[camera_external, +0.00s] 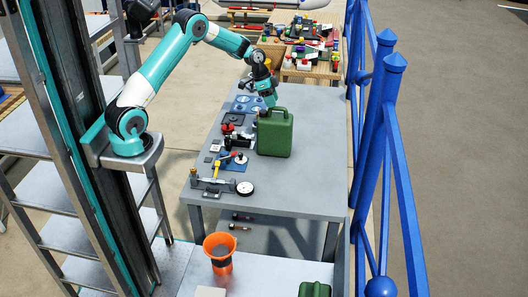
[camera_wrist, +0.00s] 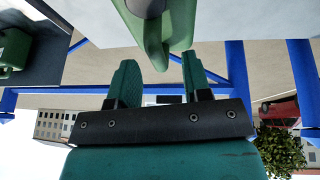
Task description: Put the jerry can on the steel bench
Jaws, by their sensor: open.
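In the wrist view the two teal fingers of my gripper (camera_wrist: 158,68) are spread apart. A green part of the can (camera_wrist: 152,38) with a grey, rounded cap reaches down to between the fingertips; I cannot tell whether it touches them. A second green can (camera_external: 315,289) is partly cut off at the bottom edge of the external view.
Small tools and fittings, including a clamp-like metal piece (camera_external: 213,184) and a round dial (camera_external: 245,188), lie along the bench's left side. An orange funnel (camera_external: 220,252) stands on a lower surface in front. A blue railing (camera_external: 372,150) runs along the right. The bench's front right is clear.

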